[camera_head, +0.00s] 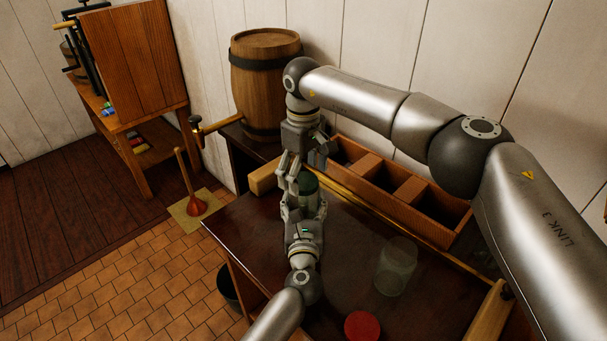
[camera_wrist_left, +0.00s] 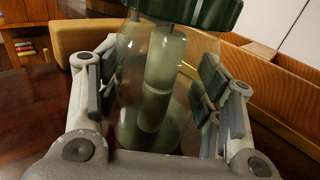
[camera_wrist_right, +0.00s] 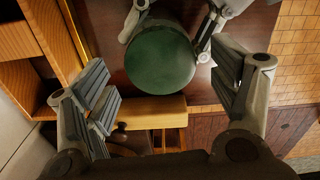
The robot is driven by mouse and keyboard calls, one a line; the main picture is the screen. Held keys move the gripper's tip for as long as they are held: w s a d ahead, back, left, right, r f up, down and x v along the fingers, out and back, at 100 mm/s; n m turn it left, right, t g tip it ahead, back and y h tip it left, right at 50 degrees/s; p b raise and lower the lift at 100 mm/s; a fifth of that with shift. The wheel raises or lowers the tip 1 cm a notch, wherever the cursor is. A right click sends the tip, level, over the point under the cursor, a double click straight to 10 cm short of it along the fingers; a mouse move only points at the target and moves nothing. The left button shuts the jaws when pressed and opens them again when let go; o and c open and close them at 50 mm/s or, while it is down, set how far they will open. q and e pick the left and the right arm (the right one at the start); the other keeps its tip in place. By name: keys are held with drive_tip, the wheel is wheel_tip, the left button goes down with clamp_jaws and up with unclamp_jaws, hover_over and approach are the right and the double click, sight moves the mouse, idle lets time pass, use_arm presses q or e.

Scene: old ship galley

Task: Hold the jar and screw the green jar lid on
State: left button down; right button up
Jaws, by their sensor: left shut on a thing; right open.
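The clear glass jar (camera_wrist_left: 135,95) stands between the fingers of my left gripper (camera_head: 304,208), which is shut on it. Pale green cylindrical shapes show inside the jar. The green lid (camera_wrist_right: 160,58) sits at the jar's mouth; its rim also shows in the left wrist view (camera_wrist_left: 185,10). I cannot tell how tightly it sits. My right gripper (camera_head: 302,166) is open, pointing down above the lid. In the right wrist view its fingers are spread to either side, with the lid beyond them. In the head view the fingers partly hide jar and lid.
A second, empty-looking glass jar (camera_head: 396,268) and a red lid (camera_head: 362,326) are on the dark table (camera_head: 345,240). A wooden compartment box (camera_head: 437,216) runs along the wall side. A wooden block (camera_head: 264,178) and a barrel (camera_head: 265,85) stand beyond the grippers.

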wheel_tip(320, 180, up, 4)
drive_tip(key=shift+f, duration=0.1)
drive_tip(key=shift+c, duration=0.4)
